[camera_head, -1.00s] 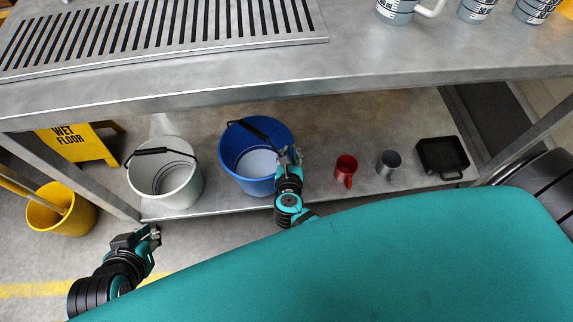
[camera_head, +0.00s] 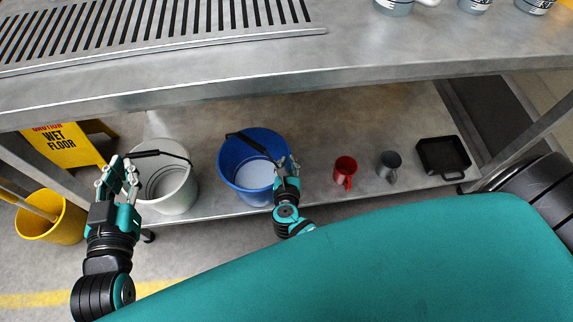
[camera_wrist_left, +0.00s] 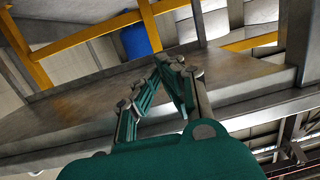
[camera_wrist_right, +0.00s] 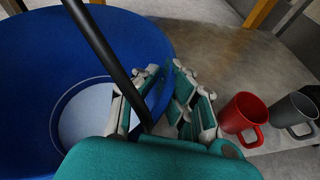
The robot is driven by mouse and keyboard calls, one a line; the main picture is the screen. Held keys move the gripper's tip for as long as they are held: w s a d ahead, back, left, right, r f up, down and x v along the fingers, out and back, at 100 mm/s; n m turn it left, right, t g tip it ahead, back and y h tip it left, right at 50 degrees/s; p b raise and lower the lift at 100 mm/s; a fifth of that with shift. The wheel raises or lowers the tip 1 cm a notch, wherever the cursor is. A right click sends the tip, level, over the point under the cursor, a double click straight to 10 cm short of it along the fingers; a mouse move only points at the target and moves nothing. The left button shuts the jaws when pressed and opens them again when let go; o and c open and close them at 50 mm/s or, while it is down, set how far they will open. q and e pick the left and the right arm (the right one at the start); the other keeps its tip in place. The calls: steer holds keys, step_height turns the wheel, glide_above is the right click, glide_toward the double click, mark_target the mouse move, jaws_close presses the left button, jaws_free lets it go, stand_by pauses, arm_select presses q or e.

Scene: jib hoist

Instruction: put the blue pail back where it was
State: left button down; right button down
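The blue pail (camera_head: 232,180) is upright at the front edge of the lower shelf (camera_head: 315,130). Its near side overlaps that edge in the head view; I cannot tell if its base touches the shelf. Its black handle leans across the opening. My right gripper (camera_head: 287,165) is at the pail's right rim. In the right wrist view the rim of the pail (camera_wrist_right: 30,100) runs between the fingers (camera_wrist_right: 163,85), beside the handle. My left gripper (camera_head: 122,165) is raised in front of the white bucket (camera_head: 170,190) and looks empty. Its fingertips nearly meet in the left wrist view (camera_wrist_left: 168,65).
A red mug (camera_head: 345,170), a grey mug (camera_head: 388,165) and a black tray (camera_head: 443,155) stand right of the pail. A yellow bucket (camera_head: 55,225) and a wet-floor sign (camera_head: 65,145) are at the left. The worktop (camera_head: 200,75) overhangs the shelf; bare shelf lies behind the pail.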

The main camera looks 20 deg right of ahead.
arm_select(q)
steer(key=shift+w+r, duration=0.1)
steer(key=shift+r, duration=0.25)
arm_select(e)
steer(key=shift+w, duration=0.1)
arm_select(q)
steer(key=shift+d+r+t, duration=0.1)
steer(key=shift+r+t, duration=0.1)
steer(key=shift+t, duration=0.2)
arm_select(e)
steer(key=shift+f, duration=0.1)
steer(key=c, duration=2)
jaws_free()
steer(key=shift+f, duration=0.15)
steer(key=o, duration=0.5)
arm_select(q)
steer(key=shift+r, duration=0.1)
